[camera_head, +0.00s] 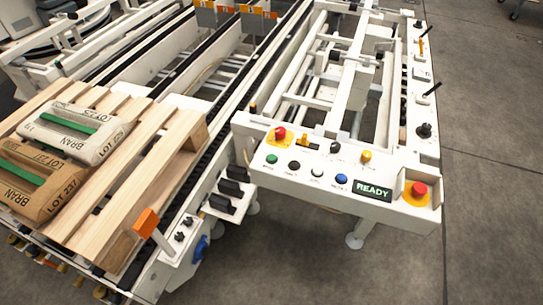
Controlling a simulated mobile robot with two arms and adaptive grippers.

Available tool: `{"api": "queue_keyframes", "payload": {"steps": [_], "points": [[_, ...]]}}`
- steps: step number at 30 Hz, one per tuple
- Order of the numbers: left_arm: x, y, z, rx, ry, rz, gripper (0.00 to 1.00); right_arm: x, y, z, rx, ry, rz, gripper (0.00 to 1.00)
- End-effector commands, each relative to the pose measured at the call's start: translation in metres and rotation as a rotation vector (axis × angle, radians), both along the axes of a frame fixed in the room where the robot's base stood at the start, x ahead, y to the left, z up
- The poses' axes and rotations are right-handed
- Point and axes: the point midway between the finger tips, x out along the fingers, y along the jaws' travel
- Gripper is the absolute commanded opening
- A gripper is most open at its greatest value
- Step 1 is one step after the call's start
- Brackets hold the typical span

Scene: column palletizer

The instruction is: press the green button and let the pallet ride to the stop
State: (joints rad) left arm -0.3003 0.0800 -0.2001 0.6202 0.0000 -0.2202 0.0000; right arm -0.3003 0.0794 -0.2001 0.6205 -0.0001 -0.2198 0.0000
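The green button (271,159) sits at the left end of a white control panel (320,171), below a red mushroom button on a yellow base. The wooden pallet (165,165) lies on the conveyor at the left, with its left part cut off by the picture edge. Two bran bags, one pale (78,131) and one brown (38,180), lie on it. A small display (373,190) on the panel reads READY. Orange blocks (206,14) stand at the far end of the conveyor; I cannot tell whether they are the stop. Neither of my grippers is in view.
A black, a white and a blue button (341,179) sit to the right of the green one. A red emergency button (419,190) is at the panel's right corner. An orange-topped post (146,222) stands beside the pallet.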

Motion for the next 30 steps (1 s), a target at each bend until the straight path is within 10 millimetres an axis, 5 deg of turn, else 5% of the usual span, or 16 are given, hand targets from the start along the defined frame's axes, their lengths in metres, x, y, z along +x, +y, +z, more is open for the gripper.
{"api": "queue_keyframes", "payload": {"steps": [8,30], "points": [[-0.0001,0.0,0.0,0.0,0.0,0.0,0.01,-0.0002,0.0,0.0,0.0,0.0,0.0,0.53],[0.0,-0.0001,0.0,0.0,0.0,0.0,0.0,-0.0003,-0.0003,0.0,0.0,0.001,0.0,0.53]]}}
